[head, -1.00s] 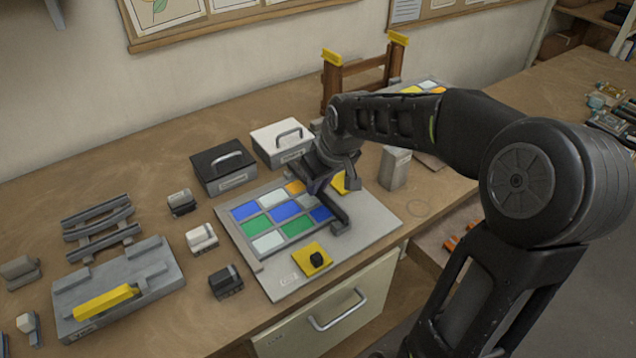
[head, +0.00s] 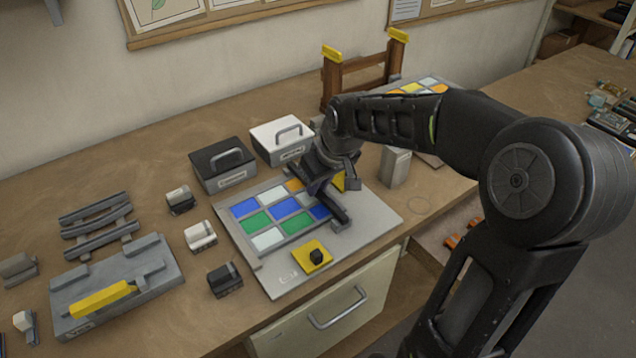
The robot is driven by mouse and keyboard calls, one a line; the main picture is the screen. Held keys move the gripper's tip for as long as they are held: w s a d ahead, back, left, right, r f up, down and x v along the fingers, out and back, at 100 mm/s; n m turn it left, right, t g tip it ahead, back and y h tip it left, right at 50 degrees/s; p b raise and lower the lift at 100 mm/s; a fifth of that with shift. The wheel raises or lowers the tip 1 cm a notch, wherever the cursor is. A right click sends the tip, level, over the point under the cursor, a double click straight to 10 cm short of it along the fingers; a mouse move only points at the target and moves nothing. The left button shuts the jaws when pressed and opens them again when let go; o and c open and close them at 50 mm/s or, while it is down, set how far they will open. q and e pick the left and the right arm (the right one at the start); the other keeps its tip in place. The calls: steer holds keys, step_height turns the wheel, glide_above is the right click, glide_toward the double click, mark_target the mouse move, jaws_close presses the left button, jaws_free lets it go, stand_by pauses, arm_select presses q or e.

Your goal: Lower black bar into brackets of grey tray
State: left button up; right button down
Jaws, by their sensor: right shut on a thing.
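The grey tray (head: 372,218) lies flat near the front of the bench and holds blue, white, green and orange panes. My right gripper (head: 322,185) is over its right part, pointing down. It is shut on a dark bar, the black bar (head: 338,214), which lies slantwise over the panes at the right end. My gripper hides the bar's far part and some of the panes. I cannot tell whether the bar touches the tray or sits in brackets. My left gripper is out of view.
A yellow pad with a black knob (head: 316,256) is at the tray's front. Black (head: 222,166) and white (head: 283,140) handled boxes stand behind. A grey fixture with a yellow bar (head: 104,299) and dark rails (head: 98,224) are left. A grey block (head: 395,167) stands right.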

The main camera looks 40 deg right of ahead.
steer(key=shift+s+f+b, duration=0.1)
steer(key=shift+f+b, duration=0.3)
steer(key=shift+f, duration=0.2)
steer(key=c, duration=1.3)
jaws_free()
steer(key=shift+r, duration=0.15)
steer(key=shift+r+p, duration=1.1)
steer(key=shift+r, duration=0.2)
steer(key=shift+r+p, duration=1.4)
steer(key=shift+r, duration=0.65)
